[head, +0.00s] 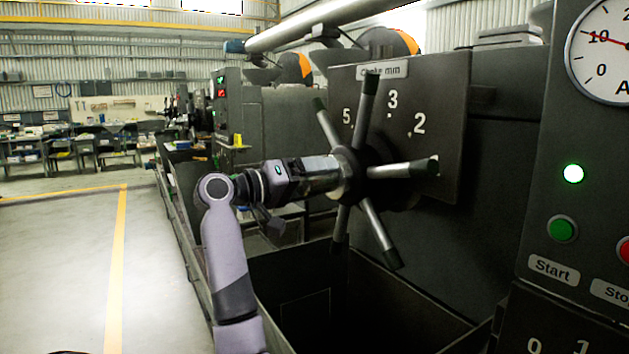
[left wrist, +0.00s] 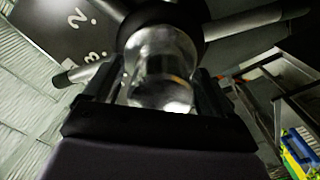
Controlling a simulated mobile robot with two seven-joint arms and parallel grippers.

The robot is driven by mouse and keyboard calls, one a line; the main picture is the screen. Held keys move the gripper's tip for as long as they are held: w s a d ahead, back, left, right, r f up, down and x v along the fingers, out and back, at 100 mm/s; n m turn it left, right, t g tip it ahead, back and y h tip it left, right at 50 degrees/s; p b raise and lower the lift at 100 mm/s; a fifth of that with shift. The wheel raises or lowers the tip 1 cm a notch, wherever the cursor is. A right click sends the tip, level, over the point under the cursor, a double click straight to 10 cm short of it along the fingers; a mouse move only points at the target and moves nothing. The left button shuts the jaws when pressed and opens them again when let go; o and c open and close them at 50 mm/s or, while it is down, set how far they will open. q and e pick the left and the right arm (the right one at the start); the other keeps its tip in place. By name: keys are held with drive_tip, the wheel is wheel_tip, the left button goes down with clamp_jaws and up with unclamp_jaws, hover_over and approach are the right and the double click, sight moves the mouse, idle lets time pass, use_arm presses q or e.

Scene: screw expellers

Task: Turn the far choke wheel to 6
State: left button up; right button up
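The far choke wheel (head: 374,226) is a dark hub with several steel spokes with dark tips, in front of a dark dial plate (head: 437,90). The plate shows 5, 3 and 2; other numbers are hidden behind the wheel. Its "Choke mm" label (head: 396,70) is partly covered by a spoke. My left gripper (head: 325,174) is at the middle of the wheel, from its left. In the left wrist view its fingers (left wrist: 160,88) lie close along both sides of a shiny metal cylinder (left wrist: 160,60) in front of the dark hub. My right gripper is not in view.
A dark open trough (head: 285,265) lies below the wheel. A control panel with a gauge (head: 602,50), a lit green lamp (head: 573,173) and a Start button (head: 562,229) stands at right. Open floor (head: 60,260) with a yellow line lies at left.

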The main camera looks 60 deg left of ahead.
use_arm(q)
drive_tip(key=s+b, duration=0.2)
drive_tip(key=s, duration=0.5)
drive_tip(key=shift+a, duration=0.25)
drive_tip(key=shift+s, duration=0.15)
idle(0.5)
